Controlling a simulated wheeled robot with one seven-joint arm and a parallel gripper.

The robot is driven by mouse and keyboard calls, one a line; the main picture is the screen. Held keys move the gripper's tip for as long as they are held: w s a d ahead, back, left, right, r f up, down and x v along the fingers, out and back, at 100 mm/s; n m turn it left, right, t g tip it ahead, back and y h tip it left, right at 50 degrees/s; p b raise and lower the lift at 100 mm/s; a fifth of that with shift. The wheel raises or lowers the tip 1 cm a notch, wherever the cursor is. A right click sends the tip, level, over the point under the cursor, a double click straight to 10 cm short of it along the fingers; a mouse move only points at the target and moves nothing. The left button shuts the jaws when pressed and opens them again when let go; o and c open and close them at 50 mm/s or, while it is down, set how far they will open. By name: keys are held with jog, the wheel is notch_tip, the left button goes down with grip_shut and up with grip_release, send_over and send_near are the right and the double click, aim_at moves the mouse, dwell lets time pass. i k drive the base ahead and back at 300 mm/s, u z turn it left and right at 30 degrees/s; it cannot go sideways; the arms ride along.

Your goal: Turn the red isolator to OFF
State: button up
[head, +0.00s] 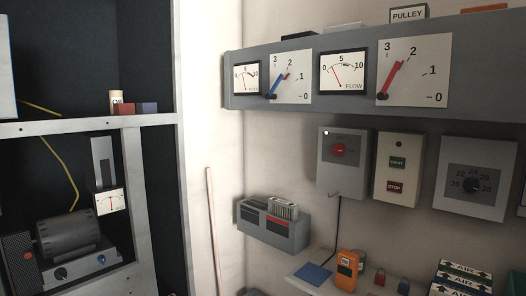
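The red isolator (339,150) is a round red knob on the front of a light grey box on the wall, right of centre in the head view. Small marks around the knob are too small to read, so I cannot tell its position. A small pale dot shows at the box's upper left corner. A dark cable hangs from the bottom of the box. My gripper is not in view, and nothing covers the knob.
A START/STOP box (397,170) and a dial box (478,178) hang to the right. A gauge panel (450,105) juts out above. Below, a shelf (297,268) holds an orange meter (347,270) and padlocks. An open rack (160,190) stands left.

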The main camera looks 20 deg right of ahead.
aim_at(339, 149)
jog(key=z, duration=0.05)
jog(key=i, duration=1.2)
jog(key=z, duration=0.85)
